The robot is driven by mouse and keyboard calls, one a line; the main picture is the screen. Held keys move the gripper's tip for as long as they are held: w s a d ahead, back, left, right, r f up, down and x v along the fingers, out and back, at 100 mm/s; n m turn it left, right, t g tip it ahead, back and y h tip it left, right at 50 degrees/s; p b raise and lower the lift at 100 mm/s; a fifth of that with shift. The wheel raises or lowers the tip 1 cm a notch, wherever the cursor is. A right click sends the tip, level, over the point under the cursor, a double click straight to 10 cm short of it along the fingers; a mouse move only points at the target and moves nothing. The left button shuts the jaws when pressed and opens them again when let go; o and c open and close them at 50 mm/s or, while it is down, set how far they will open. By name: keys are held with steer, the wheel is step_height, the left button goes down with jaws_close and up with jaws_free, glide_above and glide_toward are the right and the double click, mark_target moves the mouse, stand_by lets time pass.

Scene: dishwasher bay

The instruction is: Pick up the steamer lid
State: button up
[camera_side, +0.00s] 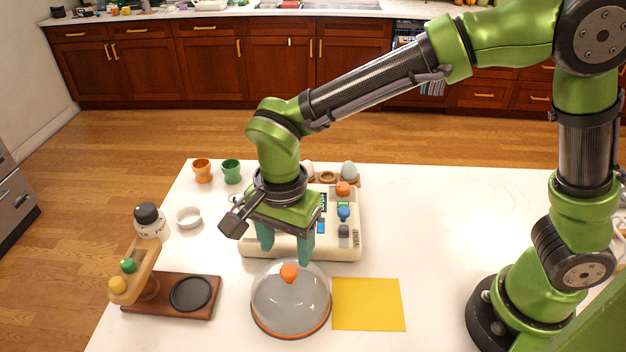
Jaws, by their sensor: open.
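The steamer lid (290,306) is a clear grey dome with an orange rim and an orange knob (289,273) on top. It sits on the white table left of a yellow square mat (368,304). My gripper (285,252) has teal fingers pointing down. The fingers are apart and nothing shows between them. In the picture they appear just above and behind the lid's knob; the exact gap to the knob is hard to tell.
A cream appliance (348,245) with knobs stands behind the lid, partly hidden by my gripper. A wooden stand (212,309) with a black disc is at left. A bottle (147,222), white bowl (189,217) and two cups (231,172) stand further back.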

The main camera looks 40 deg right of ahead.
mark_target(288, 270)
steer(key=f, duration=0.5)
steer(key=shift+s, duration=0.2)
steer(key=shift+c, duration=0.3)
jaws_close()
